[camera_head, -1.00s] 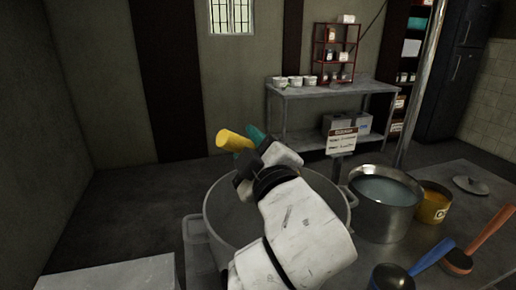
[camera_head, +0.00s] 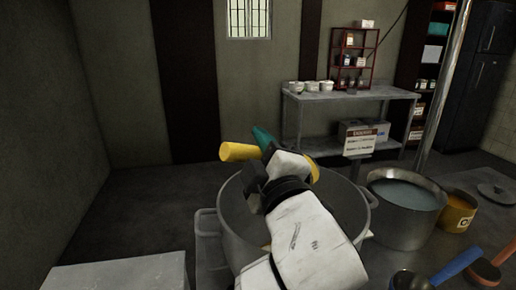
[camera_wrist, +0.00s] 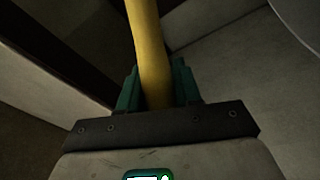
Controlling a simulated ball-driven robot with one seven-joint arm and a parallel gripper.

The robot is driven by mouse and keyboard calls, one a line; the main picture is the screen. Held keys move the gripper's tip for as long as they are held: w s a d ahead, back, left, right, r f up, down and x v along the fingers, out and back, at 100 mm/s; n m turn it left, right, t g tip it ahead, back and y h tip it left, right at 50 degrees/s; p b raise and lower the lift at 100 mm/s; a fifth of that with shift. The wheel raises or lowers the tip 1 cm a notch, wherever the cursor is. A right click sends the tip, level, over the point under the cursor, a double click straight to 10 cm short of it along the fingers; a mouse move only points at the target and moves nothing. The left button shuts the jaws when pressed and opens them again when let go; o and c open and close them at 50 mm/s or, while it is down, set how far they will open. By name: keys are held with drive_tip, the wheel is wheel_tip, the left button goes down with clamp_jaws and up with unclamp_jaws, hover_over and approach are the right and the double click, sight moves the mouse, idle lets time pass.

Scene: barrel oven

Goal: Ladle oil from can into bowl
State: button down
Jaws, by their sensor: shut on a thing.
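My gripper (camera_head: 258,146) is shut on a yellow handle (camera_head: 238,152), held above the large grey pot (camera_head: 238,238). The wrist view shows the yellow handle (camera_wrist: 148,50) running between the green fingers of my gripper (camera_wrist: 157,85). A bit of yellow also shows on the right side of my wrist; the handle's lower end is hidden by my arm, so I cannot see the ladle's bowl. A yellow can (camera_head: 456,212) with lettering stands at the right, partly behind a metal pot (camera_head: 405,232) of pale liquid. I cannot make out a separate bowl for the oil.
A blue-handled tool (camera_head: 458,264) and an orange-handled tool (camera_head: 490,268) lie at the lower right. A round lid (camera_head: 496,194) is near the can. A pale block (camera_head: 125,272) is at lower left.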

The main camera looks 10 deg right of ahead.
idle(0.6)
drive_tip(key=w+d+r+m+g+p, duration=0.3)
drive_tip(key=d+r+m+p, duration=0.6)
drive_tip(key=p, duration=0.5)
drive_tip(key=w+d+f+m+g+y+p, duration=0.2)
drive_tip(key=w+d+f+m+g+p, duration=0.1)
drive_tip(key=d+m, duration=0.4)
drive_tip(key=shift+w+f+m+p, duration=0.25)
drive_tip(key=shift+f+m+p, duration=0.2)
drive_tip(key=shift+f+m, duration=0.55)
drive_tip(key=shift+d, duration=0.1)
